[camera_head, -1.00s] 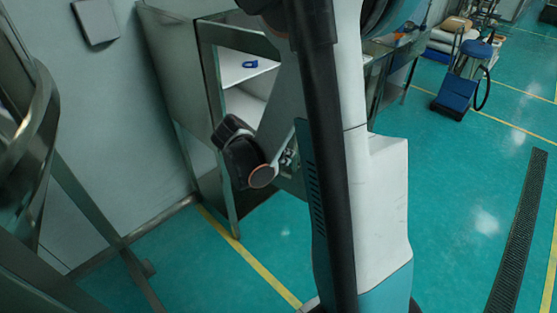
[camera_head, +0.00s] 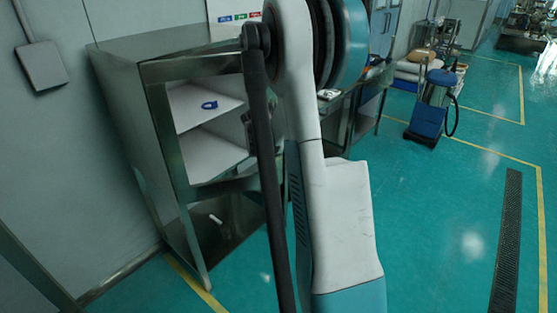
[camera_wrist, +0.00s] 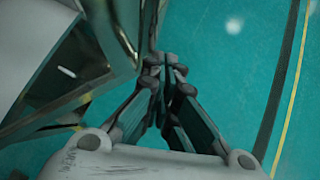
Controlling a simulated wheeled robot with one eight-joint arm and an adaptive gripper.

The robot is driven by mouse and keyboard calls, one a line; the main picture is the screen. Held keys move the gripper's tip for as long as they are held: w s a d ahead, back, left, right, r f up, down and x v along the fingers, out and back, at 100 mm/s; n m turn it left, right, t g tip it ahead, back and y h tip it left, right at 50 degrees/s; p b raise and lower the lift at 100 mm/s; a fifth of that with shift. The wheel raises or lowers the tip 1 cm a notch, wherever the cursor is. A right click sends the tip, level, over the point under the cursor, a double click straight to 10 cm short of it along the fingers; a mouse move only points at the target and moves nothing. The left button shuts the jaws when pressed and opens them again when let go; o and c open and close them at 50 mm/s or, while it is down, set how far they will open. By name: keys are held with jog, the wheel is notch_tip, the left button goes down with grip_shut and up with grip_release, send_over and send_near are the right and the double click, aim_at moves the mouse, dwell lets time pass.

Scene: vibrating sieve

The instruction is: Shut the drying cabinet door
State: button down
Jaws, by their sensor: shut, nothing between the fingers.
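The drying cabinet (camera_head: 122,110) is the metal-framed cabinet at the left in the head view. Its front opening shows two pale shelves inside. Its door cannot be clearly made out there; my arm covers the opening's right side. In the wrist view, a shiny metal-framed edge (camera_wrist: 127,30), possibly the door's, runs down at the upper left to close beside my fingertips. My gripper (camera_wrist: 166,66) is shut and empty, its fingertips together over the floor. Whether they touch the metal is unclear.
A blue ring-like item (camera_head: 209,105) lies on the upper shelf. A small white item (camera_head: 215,219) is on the cabinet's low shelf. A metal bench (camera_head: 372,85) stands right of my arm. A blue wheeled machine (camera_head: 432,100) stands farther back.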

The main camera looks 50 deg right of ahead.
jog(key=w+d, duration=0.3)
jog(key=w, duration=0.4)
jog(key=w+d+n, duration=0.1)
jog(key=w+d, duration=0.3)
jog(key=w, duration=0.3)
jog(key=w+d+t, duration=0.1)
jog(key=w+d, duration=0.2)
jog(key=w, duration=0.4)
jog(key=shift+d+n+y+p, duration=0.3)
